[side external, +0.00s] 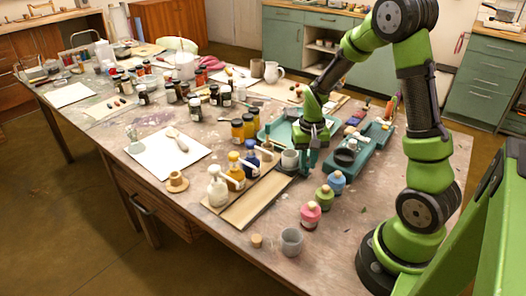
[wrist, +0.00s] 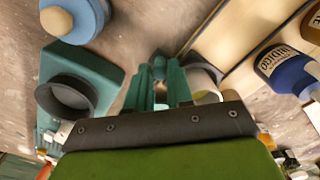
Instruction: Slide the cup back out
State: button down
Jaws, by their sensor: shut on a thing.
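A pale grey-white cup (side external: 290,159) stands at the far end of a wooden board, past a blue bottle (side external: 250,165). In the wrist view the cup (wrist: 207,80) is partly hidden by my fingers and wrist plate, and something yellowish shows inside it. My gripper (side external: 303,160) points down right beside the cup, on its right side in the side view. In the wrist view its teal fingers (wrist: 158,78) are close together beside the cup, shut on it. The exact contact is hidden.
A teal block (side external: 358,158) with a dark cup (side external: 345,156) stands to the right. Blue, green and pink bottles (side external: 325,197) stand in front of it. White and yellow bottles (side external: 217,188) line the wooden board (side external: 250,205). A grey cup (side external: 291,241) stands near the front edge.

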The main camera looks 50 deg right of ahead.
jog(key=shift+d, duration=0.45)
jog(key=c, duration=1)
grip_release()
jog(key=shift+a, duration=0.1)
jog(key=shift+a, duration=0.1)
jog(key=shift+r, duration=0.3)
notch_tip(320, 180, up, 16)
jog(key=shift+r, duration=0.15)
